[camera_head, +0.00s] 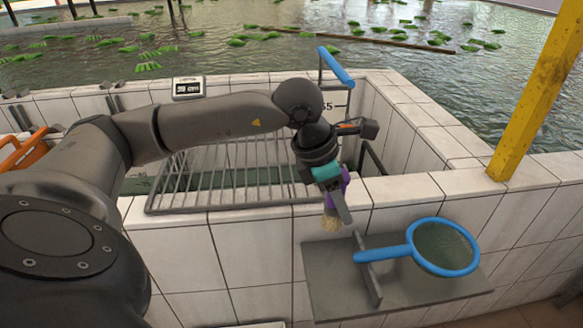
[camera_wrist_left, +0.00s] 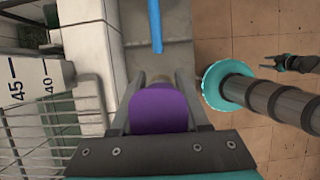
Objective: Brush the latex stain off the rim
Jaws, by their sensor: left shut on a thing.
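My left gripper (camera_head: 340,205) is shut on a brush with a purple handle (camera_head: 346,178) and pale bristles (camera_head: 331,223). The bristles point down at the front face of the white tiled rim (camera_head: 385,188), close to its top edge; I cannot tell whether they touch. In the left wrist view the purple handle (camera_wrist_left: 160,108) sits between the fingers, hiding most of the bristles. No latex stain can be made out on the rim. My right gripper (camera_wrist_left: 275,62) shows small at the right of the left wrist view, away from the rim, its fingers too small to judge.
A grey ledge (camera_head: 325,285) below the rim carries a blue-hooped net (camera_head: 443,272) on the right. A metal rack (camera_head: 225,170) lies across the tank opening beside my arm. A blue-topped post (camera_head: 336,66) stands behind, and a yellow post (camera_head: 530,100) at right.

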